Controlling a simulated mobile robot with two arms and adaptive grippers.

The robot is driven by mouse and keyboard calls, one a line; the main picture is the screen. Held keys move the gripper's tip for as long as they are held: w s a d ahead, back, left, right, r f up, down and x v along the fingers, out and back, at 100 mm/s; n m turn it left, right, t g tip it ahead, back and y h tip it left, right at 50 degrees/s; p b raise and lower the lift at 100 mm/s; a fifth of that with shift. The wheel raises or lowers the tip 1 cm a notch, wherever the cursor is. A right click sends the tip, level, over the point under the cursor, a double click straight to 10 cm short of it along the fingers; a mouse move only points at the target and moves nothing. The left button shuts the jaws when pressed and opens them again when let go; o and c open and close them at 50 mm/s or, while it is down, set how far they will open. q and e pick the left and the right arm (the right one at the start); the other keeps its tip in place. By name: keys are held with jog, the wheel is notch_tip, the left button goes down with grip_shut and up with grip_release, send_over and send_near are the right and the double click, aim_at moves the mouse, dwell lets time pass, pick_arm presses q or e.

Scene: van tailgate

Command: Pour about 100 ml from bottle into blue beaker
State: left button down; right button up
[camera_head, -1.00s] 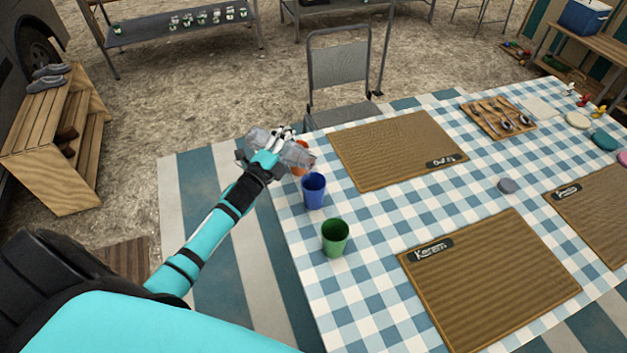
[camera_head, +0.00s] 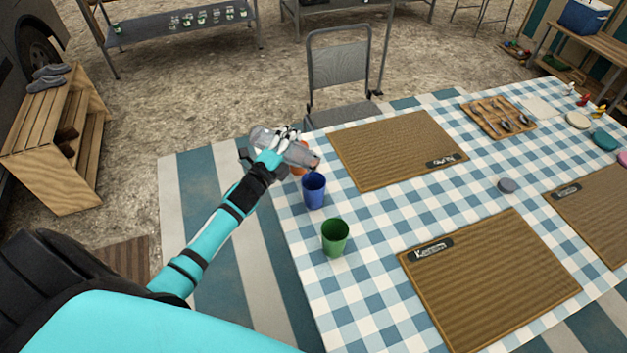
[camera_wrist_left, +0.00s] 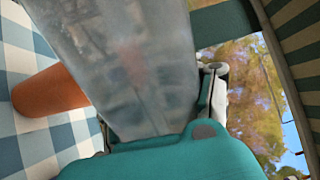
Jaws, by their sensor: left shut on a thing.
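My left gripper (camera_head: 284,143) is shut around a clear bottle (camera_head: 264,136) above the table's left edge. The bottle is tilted to nearly lying, its right end (camera_head: 312,161) lower and just above and behind the blue beaker. The bottle (camera_wrist_left: 130,60) fills the upper middle of the left wrist view. The blue beaker (camera_head: 314,191) stands upright on the table; its inside is too small to read, and no stream shows. An orange cup (camera_head: 300,170) is partly hidden behind the bottle and also shows in the left wrist view (camera_wrist_left: 48,92). My right gripper is not in view.
A green cup (camera_head: 335,237) stands in front of the blue beaker on the checked tablecloth (camera_head: 375,285). Brown placemats (camera_head: 490,285) lie to the right, with a small grey disc (camera_head: 507,186) between them. A grey chair (camera_head: 340,75) stands behind the table.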

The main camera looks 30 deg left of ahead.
pick_arm(q)
jog(key=shift+d+m, duration=0.3)
jog(key=shift+d, duration=0.05)
dwell(0.5)
